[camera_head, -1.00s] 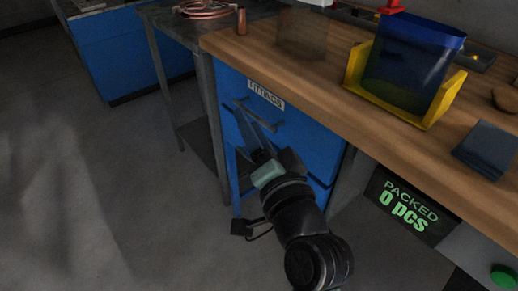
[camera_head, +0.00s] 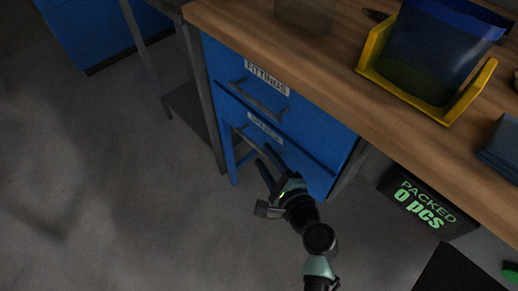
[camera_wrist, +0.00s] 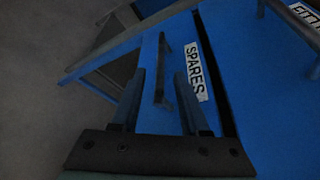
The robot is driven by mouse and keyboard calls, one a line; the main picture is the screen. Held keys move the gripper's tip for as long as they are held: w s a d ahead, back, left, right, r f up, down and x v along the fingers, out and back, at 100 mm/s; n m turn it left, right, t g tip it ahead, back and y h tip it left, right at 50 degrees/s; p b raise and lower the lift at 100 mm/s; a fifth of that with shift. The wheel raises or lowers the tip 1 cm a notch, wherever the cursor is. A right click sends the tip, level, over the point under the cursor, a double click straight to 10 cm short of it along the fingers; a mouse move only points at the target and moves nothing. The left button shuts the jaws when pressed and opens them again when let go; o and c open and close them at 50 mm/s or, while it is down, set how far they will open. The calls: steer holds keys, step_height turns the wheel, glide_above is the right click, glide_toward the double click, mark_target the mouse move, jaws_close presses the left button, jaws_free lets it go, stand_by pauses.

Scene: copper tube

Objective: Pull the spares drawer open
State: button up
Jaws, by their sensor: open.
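The spares drawer (camera_head: 300,160) is the blue lower drawer under the fittings drawer. It looks closed, and its white SPARES label (camera_wrist: 195,72) reads sideways in the wrist view. Its dark bar handle (camera_wrist: 160,60) runs roughly lengthwise between my fingers in the wrist view, near the fingertips; I cannot tell whether it touches either finger. My gripper (camera_head: 265,163) is open in front of the drawer, below the handle in the head view. It also shows at the bottom of the wrist view (camera_wrist: 159,80). My fingers partly hide the drawer front.
The fittings drawer (camera_head: 240,75) above is closed, with its own handle (camera_head: 259,100). The wooden bench top (camera_head: 330,65) overhangs to the right, carrying a yellow holder (camera_head: 440,112) with a blue bin. A metal table leg (camera_head: 205,110) stands left. The floor (camera_head: 120,190) in front is clear.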

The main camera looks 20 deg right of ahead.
mark_target(262, 154)
steer(key=shift+b+x, duration=0.3)
steer(key=shift+x, duration=1.85)
jaws_close()
